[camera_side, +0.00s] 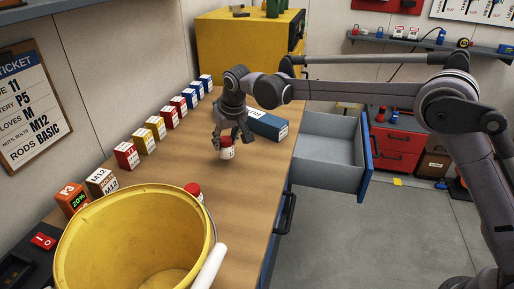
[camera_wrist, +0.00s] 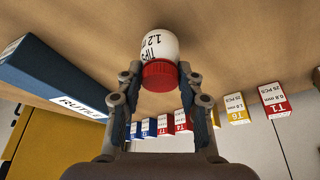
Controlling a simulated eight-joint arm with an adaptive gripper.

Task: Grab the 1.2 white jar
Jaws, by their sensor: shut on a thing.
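The white jar (camera_wrist: 160,44) with a red lid shows "TIPS 1.2" on its label in the wrist view. It also shows in the side view (camera_side: 227,153), upright and at or just above the wooden workbench (camera_side: 175,171). My gripper (camera_wrist: 159,78) points down at the jar from above, with its two fingers on either side of the red lid. It is shut on the jar. The gripper also shows in the side view (camera_side: 229,138). The gap between the jar's base and the bench is too small to tell.
A blue box (camera_side: 267,126) lies right behind the jar. A row of small boxes (camera_side: 154,127) runs along the wall. A yellow bucket (camera_side: 132,237) stands in front, partly hiding another red-lidded jar (camera_side: 193,190). An open drawer (camera_side: 328,150) juts out at right.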

